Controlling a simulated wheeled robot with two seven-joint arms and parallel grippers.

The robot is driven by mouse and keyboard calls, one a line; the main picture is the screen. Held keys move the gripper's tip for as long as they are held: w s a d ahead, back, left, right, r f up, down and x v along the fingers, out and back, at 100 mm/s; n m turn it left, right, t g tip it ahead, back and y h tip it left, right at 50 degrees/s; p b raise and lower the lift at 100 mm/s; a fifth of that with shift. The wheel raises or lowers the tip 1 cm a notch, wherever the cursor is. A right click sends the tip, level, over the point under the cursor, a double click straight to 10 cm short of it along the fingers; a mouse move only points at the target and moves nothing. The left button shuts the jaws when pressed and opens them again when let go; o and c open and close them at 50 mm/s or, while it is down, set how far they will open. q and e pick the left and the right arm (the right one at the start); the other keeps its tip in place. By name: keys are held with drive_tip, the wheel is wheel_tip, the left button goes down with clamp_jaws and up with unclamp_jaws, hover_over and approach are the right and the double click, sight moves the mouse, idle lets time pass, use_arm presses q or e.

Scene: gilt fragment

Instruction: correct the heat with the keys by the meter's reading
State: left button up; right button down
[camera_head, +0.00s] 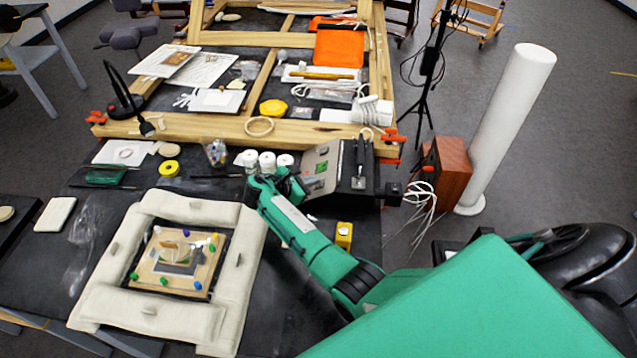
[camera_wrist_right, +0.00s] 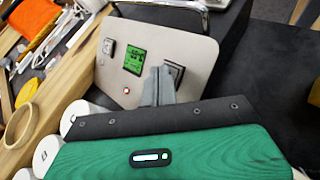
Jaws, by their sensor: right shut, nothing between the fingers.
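The control panel (camera_head: 327,163) is a light tilted plate on a dark box, right of centre in the head view. In the right wrist view the panel (camera_wrist_right: 200,28) carries a green meter display (camera_wrist_right: 135,61), a dark square key (camera_wrist_right: 108,47) left of it, a second dark key (camera_wrist_right: 176,70) right of it and a small red light (camera_wrist_right: 127,91) below. The meter's reading is too small to make out. My right gripper (camera_wrist_right: 159,75) is shut and empty, its tips in front of the right key's left edge; I cannot tell whether they touch. My left gripper is not in view.
A padded white frame (camera_head: 105,290) surrounds a board (camera_head: 150,272) with coloured pins at the front left. White rolls (camera_head: 267,161) stand close left of my right gripper. A wooden frame (camera_head: 200,128) fills the back.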

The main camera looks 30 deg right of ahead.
drive_tip(key=shift+w+a+r+p, duration=0.25)
drive_tip(key=shift+r+p, duration=0.1)
drive_tip(key=shift+r, duration=0.25)
drive_tip(key=shift+w+a+r+p, duration=0.15)
drive_tip(key=shift+a+r+p, duration=0.1)
drive_tip(key=shift+r+p, duration=0.25)
drive_tip(key=a+r+p, duration=0.1)
drive_tip(key=w+r, duration=0.1)
drive_tip(key=r, duration=0.1)
drive_tip(key=shift+w+a+p, duration=0.15)
drive_tip(key=shift+a+p, duration=0.2)
drive_tip(key=shift+p, duration=0.05)
